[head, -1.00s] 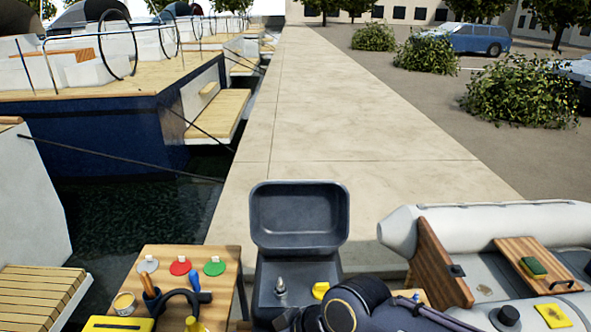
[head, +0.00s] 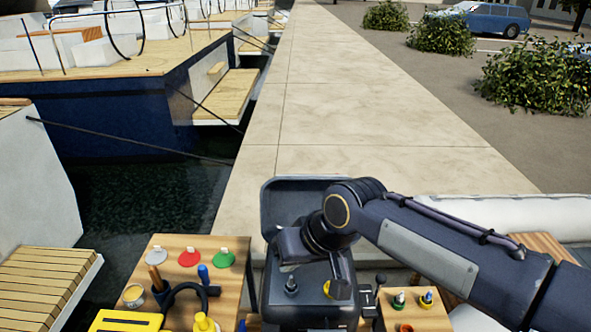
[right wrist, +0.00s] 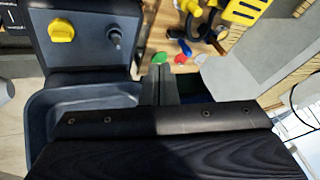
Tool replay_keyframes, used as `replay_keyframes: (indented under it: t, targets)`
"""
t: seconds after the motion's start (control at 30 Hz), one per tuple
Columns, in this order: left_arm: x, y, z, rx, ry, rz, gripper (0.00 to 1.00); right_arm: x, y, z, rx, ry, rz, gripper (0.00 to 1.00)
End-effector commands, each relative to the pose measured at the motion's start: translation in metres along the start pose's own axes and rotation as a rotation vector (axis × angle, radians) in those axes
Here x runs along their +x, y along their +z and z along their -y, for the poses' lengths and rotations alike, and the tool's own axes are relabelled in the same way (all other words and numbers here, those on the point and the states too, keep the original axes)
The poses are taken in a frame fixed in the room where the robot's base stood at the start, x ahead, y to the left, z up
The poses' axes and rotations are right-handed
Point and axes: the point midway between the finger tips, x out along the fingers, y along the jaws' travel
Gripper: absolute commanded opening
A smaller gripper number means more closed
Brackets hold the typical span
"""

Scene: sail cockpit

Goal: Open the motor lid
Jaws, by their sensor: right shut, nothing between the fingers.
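The motor lid (head: 281,187) is a dark grey, hollow cover. It stands raised behind the motor body (head: 312,300), its hollow side facing me, and my right arm hides much of it. My right gripper (head: 271,234) is shut and empty by the lid's left side. In the right wrist view, the shut fingers (right wrist: 160,85) are beside the end of the lid (right wrist: 90,97). I cannot tell whether they touch it. The motor body carries a yellow knob (right wrist: 61,29) and a grey post (right wrist: 114,38). My left gripper is out of view.
A wooden table (head: 225,255) left of the motor holds coloured discs, a yellow case (head: 125,321) and tools. A small wooden stand (head: 425,318) and a grey inflatable boat (head: 480,208) are at the right. The quay (head: 330,110) behind is clear.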

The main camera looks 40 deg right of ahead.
Motion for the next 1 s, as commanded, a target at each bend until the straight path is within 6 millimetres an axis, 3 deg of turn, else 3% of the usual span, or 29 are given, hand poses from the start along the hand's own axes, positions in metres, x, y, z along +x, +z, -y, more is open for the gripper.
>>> replay_keyframes:
  t: [0.17,0.33,0.4,0.5,0.7,0.87,1.0]
  targets:
    - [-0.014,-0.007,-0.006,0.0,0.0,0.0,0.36,-0.017,-0.079,-0.015,0.107,0.107,-0.03,0.0]
    - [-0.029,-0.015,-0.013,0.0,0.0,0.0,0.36,-0.025,-0.178,-0.045,0.258,0.266,-0.093,0.0]
    - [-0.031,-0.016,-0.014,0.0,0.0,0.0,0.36,-0.021,-0.21,-0.058,0.292,0.328,-0.118,0.0]
    - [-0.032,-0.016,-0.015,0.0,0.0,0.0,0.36,-0.011,-0.237,-0.072,0.289,0.403,-0.137,0.0]
    - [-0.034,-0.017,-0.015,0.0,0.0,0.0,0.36,0.003,-0.26,-0.085,0.258,0.478,-0.151,0.0]
    - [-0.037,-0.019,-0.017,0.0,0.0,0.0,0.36,0.017,-0.262,-0.093,0.255,0.483,-0.149,0.0]
    - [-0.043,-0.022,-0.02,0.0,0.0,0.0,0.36,0.04,-0.264,-0.105,0.256,0.483,-0.146,0.0]
